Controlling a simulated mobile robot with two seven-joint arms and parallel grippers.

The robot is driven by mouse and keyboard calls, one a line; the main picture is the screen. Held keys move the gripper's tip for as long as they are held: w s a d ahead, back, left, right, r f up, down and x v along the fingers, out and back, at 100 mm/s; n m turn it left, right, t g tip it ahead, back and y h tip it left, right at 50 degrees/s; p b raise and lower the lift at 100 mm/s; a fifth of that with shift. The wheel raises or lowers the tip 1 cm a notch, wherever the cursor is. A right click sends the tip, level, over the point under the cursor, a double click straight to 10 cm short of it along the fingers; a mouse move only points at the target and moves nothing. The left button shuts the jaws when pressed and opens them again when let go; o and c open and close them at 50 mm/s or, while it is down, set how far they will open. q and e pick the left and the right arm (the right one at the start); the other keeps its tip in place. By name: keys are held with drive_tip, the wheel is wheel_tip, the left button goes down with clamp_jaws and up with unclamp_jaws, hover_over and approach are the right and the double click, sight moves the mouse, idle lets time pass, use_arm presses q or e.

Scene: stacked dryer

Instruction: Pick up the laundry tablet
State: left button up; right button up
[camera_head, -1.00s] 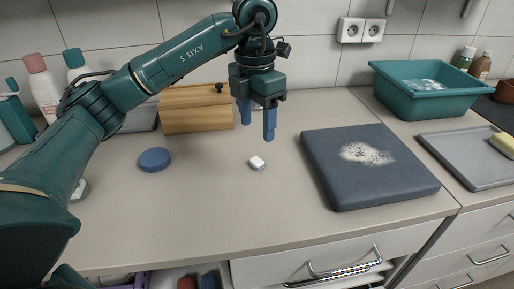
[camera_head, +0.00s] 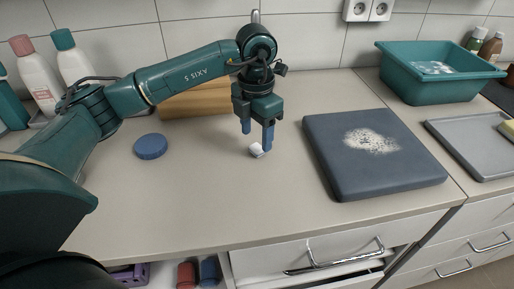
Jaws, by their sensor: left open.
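My right gripper is not in view.
A round blue lid (camera_head: 150,146) lies left of the tablet, and a wooden box (camera_head: 195,103) stands behind my arm. A dark blue pad with white powder (camera_head: 372,160) lies to the right. A teal basin (camera_head: 440,75) and grey tray (camera_head: 475,145) are farther right. A drawer (camera_head: 320,255) is slightly open below.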

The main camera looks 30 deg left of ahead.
sight(257, 147)
use_arm(q)
wheel_tip(257, 147, down, 3)
drive_tip(key=shift+f, duration=0.15)
drive_tip(key=shift+w, duration=0.1)
drive_tip(key=c, duration=1)
